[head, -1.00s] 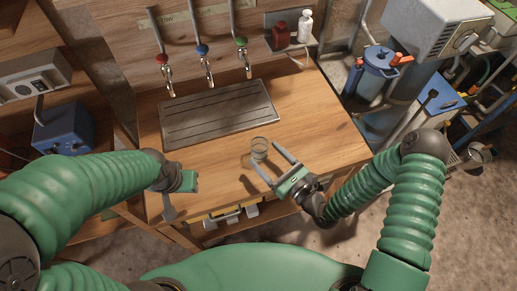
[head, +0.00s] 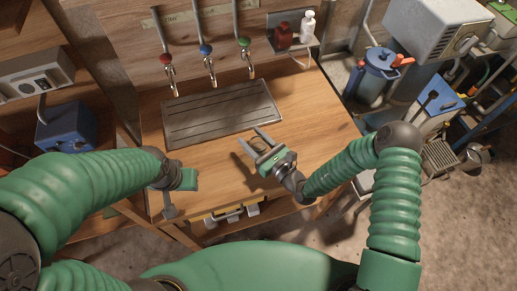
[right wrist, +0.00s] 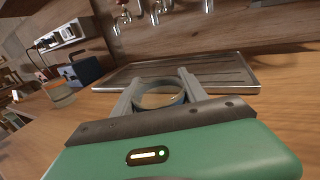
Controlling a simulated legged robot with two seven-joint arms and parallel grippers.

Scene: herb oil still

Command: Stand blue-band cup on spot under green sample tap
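The cup (right wrist: 160,99) is a small clear glass with a grey-blue rim, seen between the fingers of my right gripper (head: 250,136). In the right wrist view both fingers lie against its sides, and it looks upright. In the head view it is partly hidden by the gripper, over the wooden bench in front of the metal drip tray (head: 222,113). The green sample tap (head: 246,57) is the rightmost of three, above the tray's back edge. No marked spot is clear beneath it. My left gripper (head: 180,182) is at the bench's front left; its fingers are unclear.
The red tap (head: 168,72) and blue tap (head: 208,65) hang left of the green one. A shelf with a red bottle (head: 283,36) and white bottle (head: 307,26) is at back right. The tray looks empty.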

